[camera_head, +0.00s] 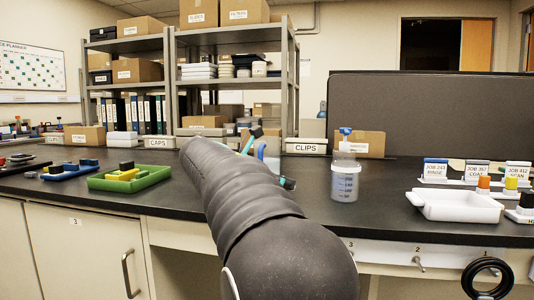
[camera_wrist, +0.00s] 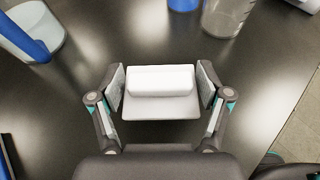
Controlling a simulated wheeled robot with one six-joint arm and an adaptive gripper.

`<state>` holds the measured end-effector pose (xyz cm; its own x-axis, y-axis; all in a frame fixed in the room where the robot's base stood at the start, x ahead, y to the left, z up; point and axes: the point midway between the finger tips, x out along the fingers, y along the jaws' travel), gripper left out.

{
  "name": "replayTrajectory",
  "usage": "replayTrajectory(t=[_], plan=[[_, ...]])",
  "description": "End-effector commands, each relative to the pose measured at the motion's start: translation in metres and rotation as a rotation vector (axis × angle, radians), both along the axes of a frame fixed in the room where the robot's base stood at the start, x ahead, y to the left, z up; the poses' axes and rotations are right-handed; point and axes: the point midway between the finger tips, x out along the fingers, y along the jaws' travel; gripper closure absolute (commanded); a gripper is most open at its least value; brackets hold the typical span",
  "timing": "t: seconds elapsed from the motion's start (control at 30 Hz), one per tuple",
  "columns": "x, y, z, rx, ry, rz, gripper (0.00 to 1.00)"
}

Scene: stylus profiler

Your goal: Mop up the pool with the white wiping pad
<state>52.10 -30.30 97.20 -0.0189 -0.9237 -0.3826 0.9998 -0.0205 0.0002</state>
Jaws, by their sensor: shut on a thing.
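The white wiping pad (camera_wrist: 160,106) is a flat white rectangle with a raised block-like grip on top, in the middle of the wrist view. My gripper (camera_wrist: 162,86) is shut on it, one finger on each side. The pad is over the dark bench top; I cannot tell whether it touches it. In the head view my arm hides the pad and most of my gripper, with only teal-and-grey bits showing. I cannot make out a pool for certain; bright patches on the bench in the wrist view look like light glare.
A clear bottle with a blue top (camera_head: 345,180) stands right of my arm; it also shows in the wrist view (camera_wrist: 228,14). A green tray (camera_head: 130,178) is left, a white tray (camera_head: 455,207) right. The CLIPS box (camera_head: 306,147) stands behind. Bench between bottle and white tray is clear.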

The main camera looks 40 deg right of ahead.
Motion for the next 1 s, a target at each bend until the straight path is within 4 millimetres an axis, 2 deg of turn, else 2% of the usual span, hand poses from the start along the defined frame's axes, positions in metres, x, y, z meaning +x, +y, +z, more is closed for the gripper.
replayTrajectory(t=[0.8, 1.0], plan=[[0.002, 0.002, 0.049, 0.000, -0.002, 0.006, 0.86], [0.002, 0.003, 0.056, 0.000, 0.000, 0.005, 0.86]])
